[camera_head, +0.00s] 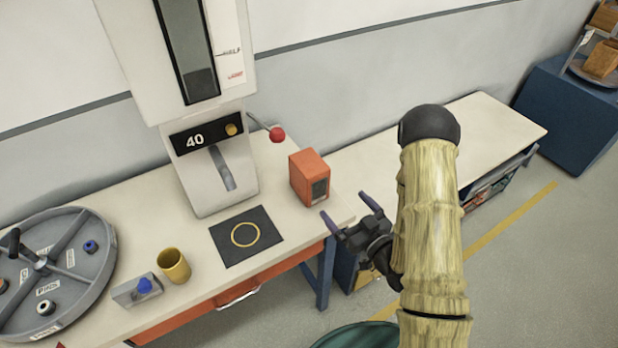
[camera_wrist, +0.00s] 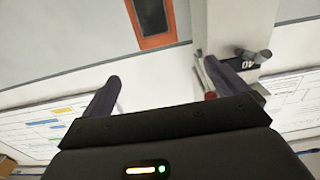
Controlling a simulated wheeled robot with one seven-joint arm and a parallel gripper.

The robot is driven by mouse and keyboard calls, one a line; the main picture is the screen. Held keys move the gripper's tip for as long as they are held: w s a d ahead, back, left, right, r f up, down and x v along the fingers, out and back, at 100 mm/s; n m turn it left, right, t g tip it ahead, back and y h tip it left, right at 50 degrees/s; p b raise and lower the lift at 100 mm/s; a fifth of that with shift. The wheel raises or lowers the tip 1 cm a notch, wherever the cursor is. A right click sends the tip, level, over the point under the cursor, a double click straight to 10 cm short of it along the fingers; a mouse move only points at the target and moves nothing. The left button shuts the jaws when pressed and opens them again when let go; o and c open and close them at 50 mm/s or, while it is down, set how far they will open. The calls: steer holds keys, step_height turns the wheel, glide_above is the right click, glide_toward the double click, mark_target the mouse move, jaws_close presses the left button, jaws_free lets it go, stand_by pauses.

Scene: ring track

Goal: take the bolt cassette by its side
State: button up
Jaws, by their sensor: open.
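An orange box with a dark front panel (camera_head: 309,177) stands upright on the white bench, right of the tall press; it looks like the bolt cassette, though no readable label confirms it.
The press (camera_head: 215,165) with a red knob (camera_head: 277,134) stands left of the box. A black mat (camera_head: 246,236), a yellow cup (camera_head: 174,265), a small grey block with a blue knob (camera_head: 136,291) and a round grey tray (camera_head: 75,310) lie further left. A second bench (camera_head: 490,118) is behind my arm.

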mark_target(319, 175)
stand_by(0.3)
steer(key=b+x, duration=0.2)
steer(key=b, duration=0.2)
steer(key=b+x, duration=0.2)
steer(key=b, duration=0.2)
steer(key=shift+w+a+f, duration=0.2)
steer(key=shift+w, duration=0.1)
steer(key=shift+w+b, duration=0.1)
steer(key=shift+b, duration=0.5)
steer(key=p+x, duration=0.1)
steer(key=x, duration=0.2)
steer(key=p+x, duration=0.1)
steer(key=x, duration=0.3)
steer(key=shift+a+r, duration=0.1)
steer(key=shift+r, duration=0.15)
steer(key=shift+w+a, duration=0.1)
steer(key=shift+w, duration=0.1)
